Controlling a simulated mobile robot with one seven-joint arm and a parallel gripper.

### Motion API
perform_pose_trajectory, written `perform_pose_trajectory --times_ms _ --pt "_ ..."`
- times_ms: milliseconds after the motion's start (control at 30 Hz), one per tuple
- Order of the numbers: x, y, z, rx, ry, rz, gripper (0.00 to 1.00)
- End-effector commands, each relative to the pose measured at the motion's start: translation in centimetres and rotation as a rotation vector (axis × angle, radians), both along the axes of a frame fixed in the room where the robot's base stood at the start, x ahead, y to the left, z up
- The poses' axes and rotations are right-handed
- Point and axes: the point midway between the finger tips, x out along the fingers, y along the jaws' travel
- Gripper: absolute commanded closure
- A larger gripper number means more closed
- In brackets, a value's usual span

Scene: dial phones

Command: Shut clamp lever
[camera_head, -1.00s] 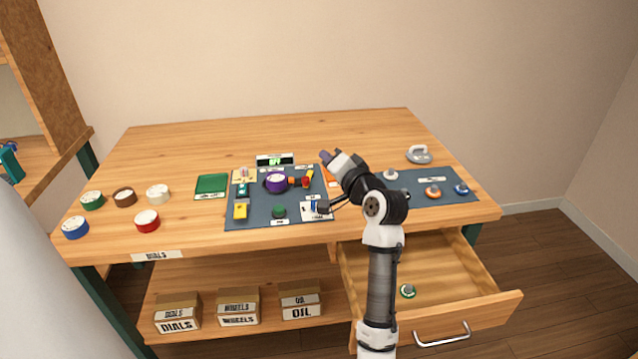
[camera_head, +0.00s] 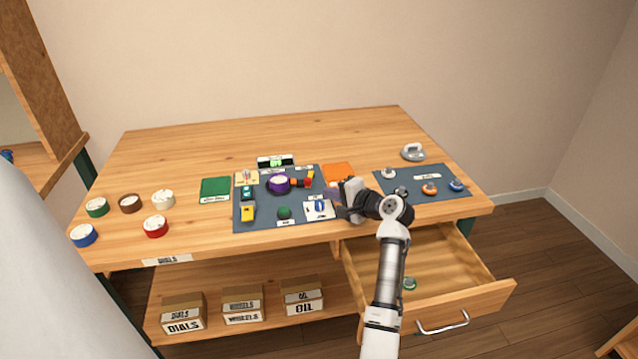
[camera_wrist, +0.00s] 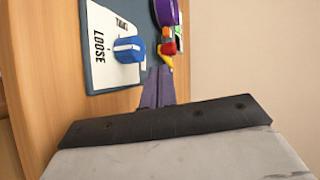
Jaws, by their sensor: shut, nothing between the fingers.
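The clamp (camera_head: 306,182) stands at the right of the purple dial (camera_head: 279,182) on the left dark mat. It has an orange piece, a red block and a yellow lever (camera_head: 309,174) that points up and away in the head view. In the wrist view the red block (camera_wrist: 169,47) and yellow lever (camera_wrist: 165,61) show just beyond the fingertips. My gripper (camera_head: 335,196) is shut and empty, above the mat's right edge, to the right of and nearer the front than the clamp. Its purple fingers (camera_wrist: 158,88) lie together in the wrist view; I cannot tell any contact.
A blue knob (camera_head: 320,206) on a white card marked LOOSE is left of my gripper. An orange pad (camera_head: 338,172) lies behind it. A second mat (camera_head: 455,189) with several dials is to the right. The drawer (camera_head: 452,310) below is open.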

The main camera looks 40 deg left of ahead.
Motion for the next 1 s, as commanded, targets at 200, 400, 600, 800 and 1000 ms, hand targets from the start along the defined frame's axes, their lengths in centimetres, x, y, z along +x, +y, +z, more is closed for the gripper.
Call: perform_pose_trajectory --times_ms 200,400,600,800,1000 --pt "0.5 3.6 -0.1 0.0 0.0 0.0 1.0" --pt "0.7 5.0 -0.3 0.0 -0.001 -0.001 1.0" --pt "0.7 5.1 -0.4 0.0 -0.001 -0.001 1.0" --pt "0.6 5.3 -0.4 0.0 -0.001 0.0 1.0" --pt "-0.3 7.1 -0.3 0.0 -0.002 0.001 1.0"
